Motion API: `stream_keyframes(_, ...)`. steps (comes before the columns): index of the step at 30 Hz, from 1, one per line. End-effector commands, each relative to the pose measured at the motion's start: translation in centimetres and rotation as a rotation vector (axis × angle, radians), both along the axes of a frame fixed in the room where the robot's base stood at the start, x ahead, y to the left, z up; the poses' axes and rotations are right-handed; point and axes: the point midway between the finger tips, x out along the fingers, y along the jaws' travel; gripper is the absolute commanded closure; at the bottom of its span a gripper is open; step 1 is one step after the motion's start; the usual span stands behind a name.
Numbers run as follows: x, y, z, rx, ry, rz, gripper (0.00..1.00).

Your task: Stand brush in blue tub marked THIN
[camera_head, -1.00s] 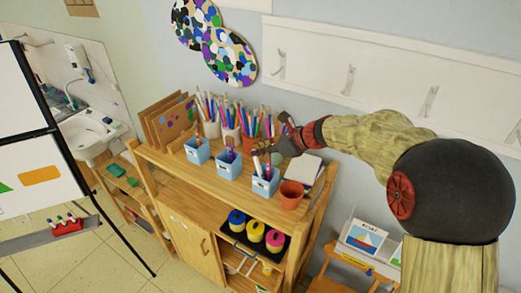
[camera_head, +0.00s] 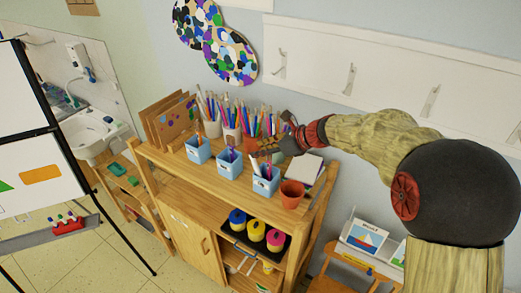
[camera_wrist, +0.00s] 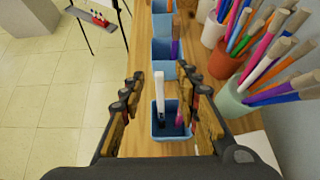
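Three blue tubs stand in a row on the wooden shelf unit: a left one (camera_head: 198,153), a middle one (camera_head: 229,170) and a right one (camera_head: 265,187). Their label words are too small to read. A white stick, perhaps the brush (camera_wrist: 159,88), stands upright in the right tub, which is the nearest tub in the wrist view (camera_wrist: 158,130). My gripper (camera_head: 262,150) is over this tub. In the wrist view, its fingers (camera_wrist: 163,88) are spread on either side of the white stick, with gaps visible.
Pots of pencils and brushes (camera_wrist: 230,102) stand close behind the tubs. A terracotta pot (camera_head: 291,196) is right of the right tub. Paint pots (camera_head: 255,232) sit on the shelf below. The wooden top (camera_head: 179,167) is bare in front of the tubs.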

Motion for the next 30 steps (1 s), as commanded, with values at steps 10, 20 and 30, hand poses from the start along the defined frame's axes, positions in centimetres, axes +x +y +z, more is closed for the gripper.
stream_keyframes(10, -2.8, -4.4, 4.1, -0.001, -0.005, -0.004, 0.68)
stream_keyframes(20, -4.8, -7.3, 6.6, 0.000, -0.002, -0.002, 0.68)
stream_keyframes(30, -5.0, -7.6, 6.8, 0.000, -0.001, -0.001, 0.68)
